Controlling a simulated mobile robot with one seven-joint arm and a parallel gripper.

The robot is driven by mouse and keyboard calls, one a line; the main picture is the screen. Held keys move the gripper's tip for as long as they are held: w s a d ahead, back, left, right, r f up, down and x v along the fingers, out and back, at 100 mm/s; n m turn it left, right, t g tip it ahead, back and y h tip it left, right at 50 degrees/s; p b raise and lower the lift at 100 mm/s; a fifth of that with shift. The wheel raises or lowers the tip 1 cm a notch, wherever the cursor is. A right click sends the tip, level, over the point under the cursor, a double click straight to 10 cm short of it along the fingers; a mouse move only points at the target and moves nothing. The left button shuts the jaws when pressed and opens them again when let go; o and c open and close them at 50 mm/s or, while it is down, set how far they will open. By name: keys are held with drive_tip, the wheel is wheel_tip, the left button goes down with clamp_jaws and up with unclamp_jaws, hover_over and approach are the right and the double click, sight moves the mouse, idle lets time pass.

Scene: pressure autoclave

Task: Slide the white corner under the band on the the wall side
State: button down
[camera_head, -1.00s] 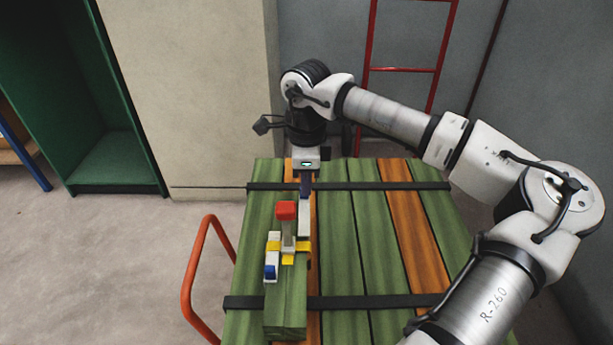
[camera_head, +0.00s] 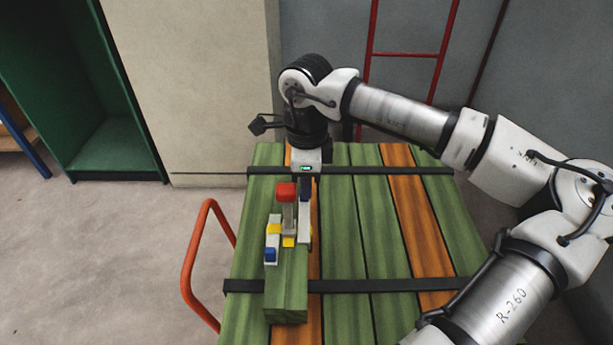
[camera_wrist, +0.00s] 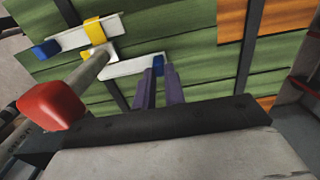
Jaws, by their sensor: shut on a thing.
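A narrow white piece with a dark blue end, seemingly the white corner (camera_head: 304,226), lies lengthwise on the boards, just on the near side of the wall-side band (camera_head: 400,171). It also shows in the wrist view (camera_wrist: 125,67). My gripper (camera_head: 305,185) points down beside that band and is shut on the blue end. In the wrist view its two purple fingers (camera_wrist: 160,80) meet at this end. The band is apart from the white piece's long part; the exact contact at the fingers is hidden.
A red-topped grey upright (camera_head: 286,192) stands close left of the held piece. Another white and blue piece (camera_head: 272,245) and yellow parts (camera_head: 289,242) lie beside it, on a raised green beam (camera_head: 286,300). A near black band (camera_head: 380,285) crosses the boards. The right boards are clear.

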drive_tip(key=shift+s, duration=0.2)
drive_tip(key=c, duration=1.4)
unclamp_jaws()
